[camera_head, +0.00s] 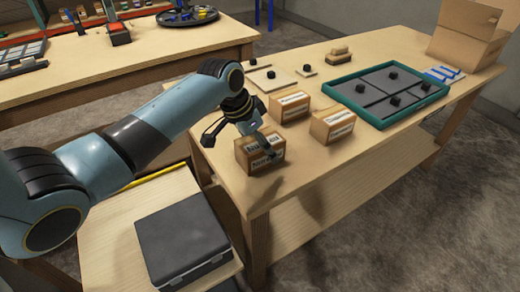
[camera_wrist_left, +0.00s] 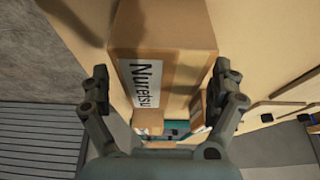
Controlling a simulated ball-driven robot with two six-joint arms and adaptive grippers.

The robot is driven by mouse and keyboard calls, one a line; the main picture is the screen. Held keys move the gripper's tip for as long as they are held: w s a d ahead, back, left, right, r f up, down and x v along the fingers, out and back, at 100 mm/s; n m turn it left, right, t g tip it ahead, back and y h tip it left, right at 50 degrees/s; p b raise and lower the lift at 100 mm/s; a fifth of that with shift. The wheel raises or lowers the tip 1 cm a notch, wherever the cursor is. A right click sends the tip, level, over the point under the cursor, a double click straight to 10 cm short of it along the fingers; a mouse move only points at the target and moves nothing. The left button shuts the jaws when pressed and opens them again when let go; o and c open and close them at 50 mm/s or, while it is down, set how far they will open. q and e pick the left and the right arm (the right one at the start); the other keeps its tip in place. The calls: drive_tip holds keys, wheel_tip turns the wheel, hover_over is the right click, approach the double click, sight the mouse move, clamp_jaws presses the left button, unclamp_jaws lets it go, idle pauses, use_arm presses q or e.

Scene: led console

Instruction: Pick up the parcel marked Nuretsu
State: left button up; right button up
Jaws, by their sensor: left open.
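The parcel marked Nuretsu (camera_wrist_left: 165,70) is a brown box with a white label, large in the left wrist view. In the head view the parcel (camera_head: 252,157) sits at the table's near left corner, its label partly covered by my gripper. My left gripper (camera_head: 238,140) is open at this parcel. In the left wrist view the fingers of my left gripper (camera_wrist_left: 166,97) stand apart on both sides of the box; contact cannot be told. Two similar labelled parcels, one farther back (camera_head: 289,107) and one to the right (camera_head: 332,127), stand on the table. My right gripper is not in view.
The wooden table (camera_head: 300,180) also bears a teal-rimmed tray (camera_head: 352,108) with dark blocks, small boards with black knobs, and an open carton (camera_head: 467,32) at the far right. A dark case (camera_head: 185,240) lies on a lower surface in front. Another bench stands behind.

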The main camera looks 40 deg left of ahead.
use_arm(q)
drive_tip(key=shift+f, duration=0.25)
drive_tip(key=shift+c, duration=0.4)
drive_tip(key=c, duration=1.4)
drive_tip(key=shift+r, duration=0.1)
drive_tip(key=shift+c, duration=0.2)
